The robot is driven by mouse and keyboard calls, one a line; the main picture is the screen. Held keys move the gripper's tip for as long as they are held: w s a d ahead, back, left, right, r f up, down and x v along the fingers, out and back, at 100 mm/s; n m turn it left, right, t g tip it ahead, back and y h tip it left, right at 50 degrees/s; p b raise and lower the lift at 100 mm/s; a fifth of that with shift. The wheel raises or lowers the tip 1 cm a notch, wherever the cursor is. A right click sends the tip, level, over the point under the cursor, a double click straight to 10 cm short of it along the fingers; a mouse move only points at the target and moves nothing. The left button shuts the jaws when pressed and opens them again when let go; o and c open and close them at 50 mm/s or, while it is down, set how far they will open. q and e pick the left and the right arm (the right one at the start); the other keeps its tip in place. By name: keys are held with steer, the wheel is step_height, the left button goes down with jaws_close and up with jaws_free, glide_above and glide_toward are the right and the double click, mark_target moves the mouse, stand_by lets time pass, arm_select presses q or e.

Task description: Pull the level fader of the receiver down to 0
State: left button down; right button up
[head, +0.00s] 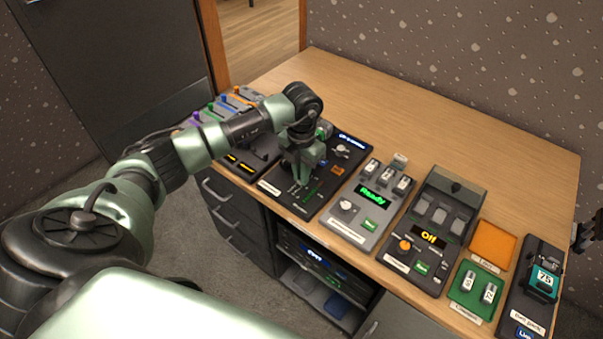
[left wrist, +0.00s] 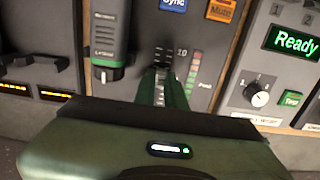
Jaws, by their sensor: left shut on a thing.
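The receiver (head: 335,185) is a dark panel with a blue display at its far end. My left gripper (head: 300,178) points down over its near part. The jaws are closed on the level fader, whose cap is mostly hidden by the fingers. A level meter (left wrist: 195,75) marked "Peak" is right of the track. A dark shape at the right edge of the head view seems to be my right gripper (head: 587,232); its jaws are unclear.
A handheld transmitter (left wrist: 109,35) stands close left of the fingers. A blue Sync button (left wrist: 173,5) and an orange button (left wrist: 221,9) lie beyond. A grey "Ready" unit (head: 368,205) is right of the receiver, then an "Off" unit (head: 434,230). The back desktop is clear.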

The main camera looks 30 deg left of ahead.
mark_target(290, 194)
arm_select(q)
steer(key=shift+r, duration=0.1)
stand_by(0.6)
steer(key=s, duration=0.1)
steer(key=s+p, duration=0.1)
steer(key=s, duration=0.2)
steer(key=shift+s+a+p, duration=0.25)
steer(key=shift+s+p, duration=0.05)
steer(key=shift+s, duration=0.1)
steer(key=shift+w, duration=0.1)
steer(key=c, duration=1.9)
jaws_free()
steer(key=o, duration=0.4)
steer(key=shift+s, duration=0.2)
steer(key=shift+o, duration=0.2)
steer(key=shift+w, duration=0.1)
steer(key=shift+r, duration=0.4)
step_height(290, 194, up, 7)
steer(key=b, duration=0.1)
